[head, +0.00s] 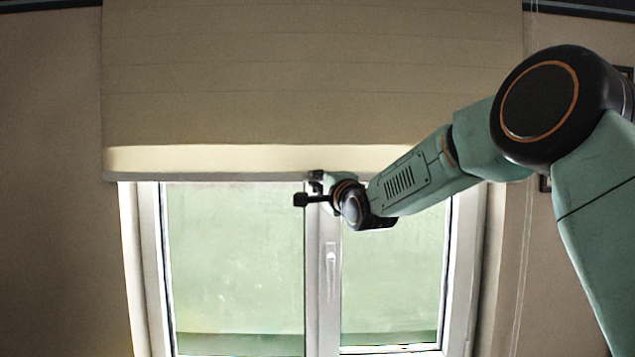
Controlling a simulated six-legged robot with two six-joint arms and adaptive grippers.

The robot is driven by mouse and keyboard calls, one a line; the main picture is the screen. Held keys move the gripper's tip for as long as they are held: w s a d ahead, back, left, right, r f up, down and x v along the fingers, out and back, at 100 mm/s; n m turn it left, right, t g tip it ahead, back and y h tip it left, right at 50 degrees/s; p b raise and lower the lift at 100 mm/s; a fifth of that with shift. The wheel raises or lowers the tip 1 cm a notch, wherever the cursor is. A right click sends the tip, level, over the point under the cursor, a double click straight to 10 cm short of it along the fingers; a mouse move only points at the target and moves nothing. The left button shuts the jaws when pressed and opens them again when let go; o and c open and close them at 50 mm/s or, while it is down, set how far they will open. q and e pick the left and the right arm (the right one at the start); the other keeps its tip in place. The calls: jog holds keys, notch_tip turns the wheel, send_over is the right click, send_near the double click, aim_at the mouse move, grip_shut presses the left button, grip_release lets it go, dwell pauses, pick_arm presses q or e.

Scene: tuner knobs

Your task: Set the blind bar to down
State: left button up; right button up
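The blind bar (220,177) is the thin grey lower edge of a beige roller blind (300,75). It runs level across the top part of the window, with the blind covering only the area above it. My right gripper (308,190) is at the middle of the bar, with one dark finger part overlapping the bar and another just below it. I cannot tell whether it touches or grips the bar. My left gripper is not in view.
A white-framed window (322,300) with two panes and a handle (331,270) stands below the bar. A thin cord (522,260) hangs at the right. My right arm crosses the right side. The area before the left pane is clear.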

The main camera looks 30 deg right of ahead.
jog(key=shift+s+a+r, duration=0.1)
jog(key=shift+c, duration=0.7)
jog(key=shift+d, duration=0.2)
grip_shut()
notch_tip(320, 180, down, 50)
jog(key=b, duration=3)
jog(key=shift+d+r+b, duration=0.15)
jog(key=shift+d+b, duration=0.05)
jog(key=shift+b, duration=0.2)
